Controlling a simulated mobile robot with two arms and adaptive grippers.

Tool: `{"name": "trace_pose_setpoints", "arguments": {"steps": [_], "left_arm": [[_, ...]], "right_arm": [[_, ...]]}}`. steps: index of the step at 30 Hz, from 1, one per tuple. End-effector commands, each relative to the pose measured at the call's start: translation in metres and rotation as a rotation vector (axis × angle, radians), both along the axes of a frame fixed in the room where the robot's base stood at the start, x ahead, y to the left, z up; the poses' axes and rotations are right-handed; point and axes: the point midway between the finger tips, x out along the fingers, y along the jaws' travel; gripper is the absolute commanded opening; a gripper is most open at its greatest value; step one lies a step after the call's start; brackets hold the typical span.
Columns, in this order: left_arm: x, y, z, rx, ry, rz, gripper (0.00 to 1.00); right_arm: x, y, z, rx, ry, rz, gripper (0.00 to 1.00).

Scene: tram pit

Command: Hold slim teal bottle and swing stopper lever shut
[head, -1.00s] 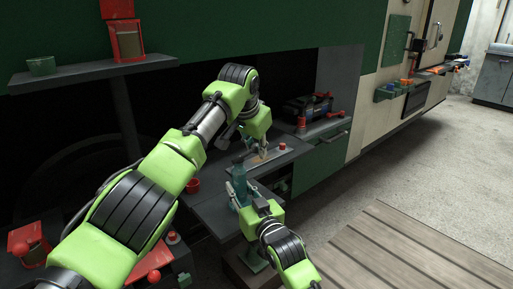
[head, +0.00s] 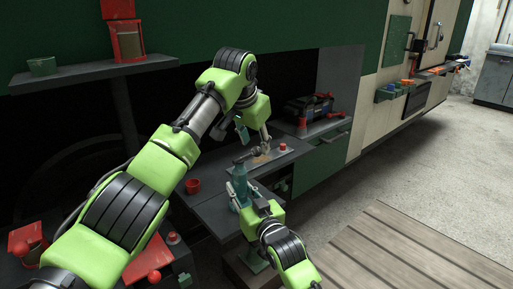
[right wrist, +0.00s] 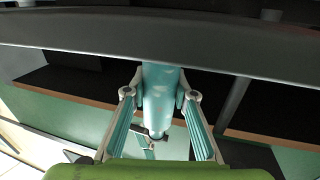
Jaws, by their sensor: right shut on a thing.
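The slim teal bottle (head: 239,183) stands upright above the grey shelf, held by my right gripper (head: 246,202). In the right wrist view the bottle (right wrist: 160,97) lies between the two fingers of my right gripper (right wrist: 160,115). A dark stopper lever (head: 246,157) shows at the bottle's top and reaches out to the right, towards my left gripper. My left gripper (head: 254,138) is above and slightly right of the bottle top, its fingers apart with nothing seen between them. Whether a finger touches the lever is too small to tell.
A red cup (head: 192,186) stands on the shelf left of the bottle. A tray with a red knob (head: 283,147) lies behind. A dark toolbox (head: 308,105) is on the green cabinet at the right. A wooden slatted platform (head: 400,250) is at the lower right.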

Motion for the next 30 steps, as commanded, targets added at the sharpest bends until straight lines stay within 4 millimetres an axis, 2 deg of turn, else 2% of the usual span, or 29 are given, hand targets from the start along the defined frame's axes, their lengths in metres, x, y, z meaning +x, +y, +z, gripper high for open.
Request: {"name": "trace_pose_setpoints", "arguments": {"steps": [1,6,12,29,30], "left_arm": [[-0.005,0.002,0.014,-0.002,-0.007,-0.002,0.38],[-0.023,0.009,0.044,-0.002,-0.005,0.000,0.38],[-0.035,0.013,0.064,-0.001,-0.001,0.000,0.38],[-0.038,0.014,0.069,-0.001,-0.001,0.000,0.38],[-0.038,0.014,0.069,0.000,0.000,0.000,0.38]], "right_arm": [[0.000,0.000,-0.001,0.000,0.003,0.000,0.00],[0.000,0.000,-0.002,0.000,0.003,0.000,0.00],[0.000,0.000,-0.002,0.000,0.003,0.000,0.00],[0.000,0.000,-0.002,-0.002,0.004,-0.001,0.00],[0.000,0.000,-0.002,-0.002,0.004,-0.001,0.28]]}}
